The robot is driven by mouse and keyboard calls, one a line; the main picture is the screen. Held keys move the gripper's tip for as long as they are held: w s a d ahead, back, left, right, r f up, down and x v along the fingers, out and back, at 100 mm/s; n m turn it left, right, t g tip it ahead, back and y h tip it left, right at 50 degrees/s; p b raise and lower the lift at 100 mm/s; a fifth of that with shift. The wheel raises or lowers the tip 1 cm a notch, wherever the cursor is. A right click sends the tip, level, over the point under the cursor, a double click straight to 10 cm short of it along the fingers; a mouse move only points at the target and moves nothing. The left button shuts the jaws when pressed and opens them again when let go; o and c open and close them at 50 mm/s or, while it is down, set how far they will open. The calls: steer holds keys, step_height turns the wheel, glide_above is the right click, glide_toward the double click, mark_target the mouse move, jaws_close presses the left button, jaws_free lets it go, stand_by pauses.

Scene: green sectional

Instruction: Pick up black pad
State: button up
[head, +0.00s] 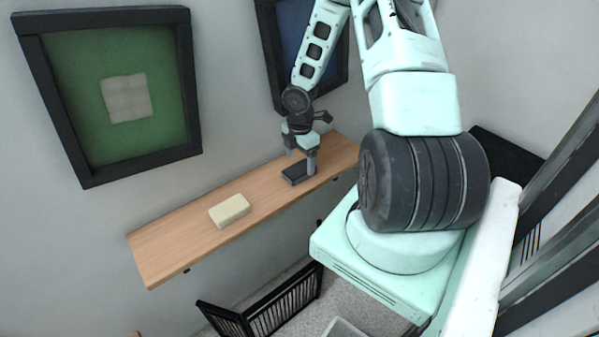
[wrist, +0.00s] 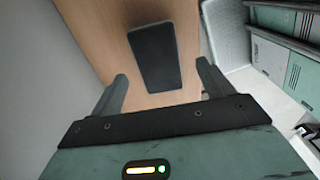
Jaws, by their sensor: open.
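The black pad (head: 294,174) is a small dark flat block lying on a wooden wall shelf (head: 175,236), toward the shelf's right part. In the wrist view the black pad (wrist: 154,57) lies flat on the wood, ahead of and between the fingers. My gripper (head: 301,163) is above the pad in the head view, pointing down, with one finger near its right end. In the wrist view my gripper (wrist: 162,85) has its two fingers spread wide, with nothing between the tips but bare wood and the pad's near edge. I cannot tell whether a finger touches the pad.
A cream block (head: 230,210) lies on the shelf left of the pad. A green framed picture (head: 160,60) and a blue framed one (head: 290,25) hang on the wall behind. A black rack (head: 285,305) stands below. Bare shelf lies between block and pad.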

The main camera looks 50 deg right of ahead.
mark_target(299, 168)
steer(key=shift+w+f, duration=0.1)
steer(key=shift+f, duration=1.85)
steer(key=c, duration=1.1)
steer(key=shift+o, duration=0.2)
steer(key=shift+r, duration=0.2)
